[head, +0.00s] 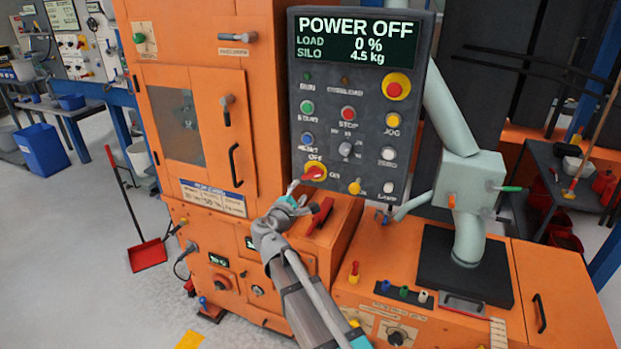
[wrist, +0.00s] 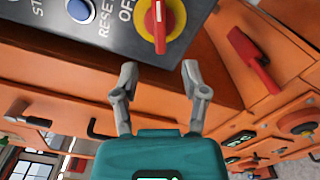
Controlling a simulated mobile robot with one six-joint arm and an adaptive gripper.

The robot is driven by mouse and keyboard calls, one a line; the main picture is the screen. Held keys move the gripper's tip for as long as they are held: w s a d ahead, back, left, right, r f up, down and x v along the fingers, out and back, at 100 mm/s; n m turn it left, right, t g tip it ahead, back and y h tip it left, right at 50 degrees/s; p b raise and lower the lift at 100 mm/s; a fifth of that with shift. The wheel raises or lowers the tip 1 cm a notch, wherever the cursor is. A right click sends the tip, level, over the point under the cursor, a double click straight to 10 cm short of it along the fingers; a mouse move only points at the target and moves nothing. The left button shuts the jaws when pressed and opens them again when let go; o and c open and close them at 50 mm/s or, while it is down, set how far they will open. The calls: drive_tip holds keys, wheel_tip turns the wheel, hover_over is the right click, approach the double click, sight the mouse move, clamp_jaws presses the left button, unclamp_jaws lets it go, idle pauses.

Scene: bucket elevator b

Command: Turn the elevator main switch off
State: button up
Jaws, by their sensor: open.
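The main switch (head: 315,172) is a red handle on a yellow disc at the lower left of the grey control panel (head: 370,130). OFF is printed above it and ON to its right. Its handle lies roughly sideways across the panel. In the wrist view the switch (wrist: 160,22) is at the top middle, its handle pointing down the picture, beyond the fingertips. My gripper (head: 292,196) is just below and left of the switch. In the wrist view my gripper (wrist: 160,78) is open and empty, apart from the switch. The display (head: 355,40) reads POWER OFF, load 0 %, silo 4.5 kg.
Buttons crowd the panel above and right of the switch, including a red STOP button (head: 348,113). A pale pipe (head: 462,180) is at the right. Floor at the left is mostly clear.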

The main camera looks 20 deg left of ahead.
sight(310, 178)
drive_tip(key=w, duration=0.8)
drive_tip(key=shift+w+d, duration=0.35)
drive_tip(key=shift+w, duration=0.05)
drive_tip(key=shift+c, duration=0.3)
clamp_jaws()
